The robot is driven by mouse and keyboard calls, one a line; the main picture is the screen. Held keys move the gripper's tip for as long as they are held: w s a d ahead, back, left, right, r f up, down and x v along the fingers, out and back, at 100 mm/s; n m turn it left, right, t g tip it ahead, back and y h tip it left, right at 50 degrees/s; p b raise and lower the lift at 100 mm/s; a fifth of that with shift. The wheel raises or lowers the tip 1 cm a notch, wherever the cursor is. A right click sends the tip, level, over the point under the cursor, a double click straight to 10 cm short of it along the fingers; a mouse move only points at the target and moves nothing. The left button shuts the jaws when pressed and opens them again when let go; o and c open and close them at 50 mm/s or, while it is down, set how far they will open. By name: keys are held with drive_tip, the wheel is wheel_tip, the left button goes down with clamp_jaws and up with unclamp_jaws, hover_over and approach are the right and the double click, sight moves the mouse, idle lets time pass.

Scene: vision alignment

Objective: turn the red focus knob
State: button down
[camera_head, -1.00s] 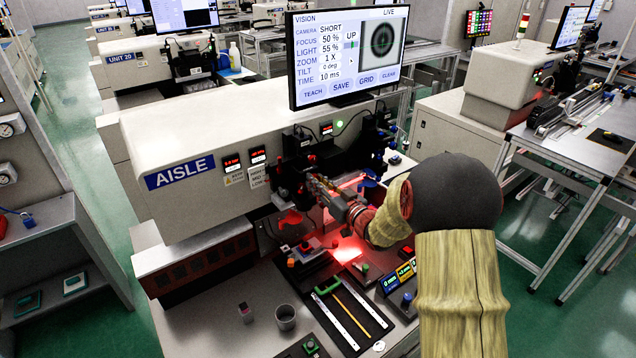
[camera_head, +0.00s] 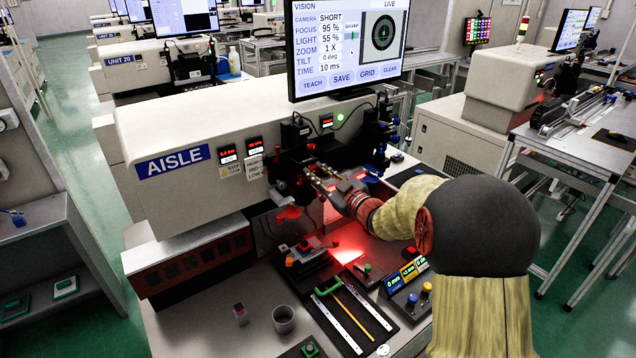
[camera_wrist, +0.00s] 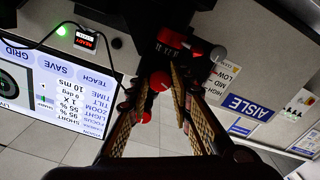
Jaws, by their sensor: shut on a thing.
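My gripper (camera_head: 314,178) reaches into the optics on the front of the AISLE machine (camera_head: 180,195). In the wrist view its two brown-padded fingers (camera_wrist: 165,82) are shut on a small red knob (camera_wrist: 160,80) between their tips. In the head view the knob is hidden by the fingers and the dark camera parts. The monitor (camera_head: 345,45) above reads FOCUS 95 %, LIGHT 55 %, and its live picture shows a dark ring target with crisp rings.
Other red parts (camera_wrist: 146,117) sit close to the fingers in the wrist view. Dark camera bodies and blue knobs (camera_head: 385,140) stand right of the gripper. Below are a lit red work area, a ruler tray, a grey cup (camera_head: 284,319) and a small button box (camera_head: 412,300).

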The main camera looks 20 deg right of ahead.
drive_tip(key=shift+f+n+b, duration=0.1)
drive_tip(key=shift+n+b, duration=0.9)
drive_tip(key=c, duration=1.6)
unclamp_jaws()
drive_tip(key=shift+o, duration=0.2)
drive_tip(key=s+d, duration=0.2)
drive_tip(key=s, duration=0.9)
drive_tip(key=shift+s+d, duration=0.15)
drive_tip(key=shift+s, duration=0.25)
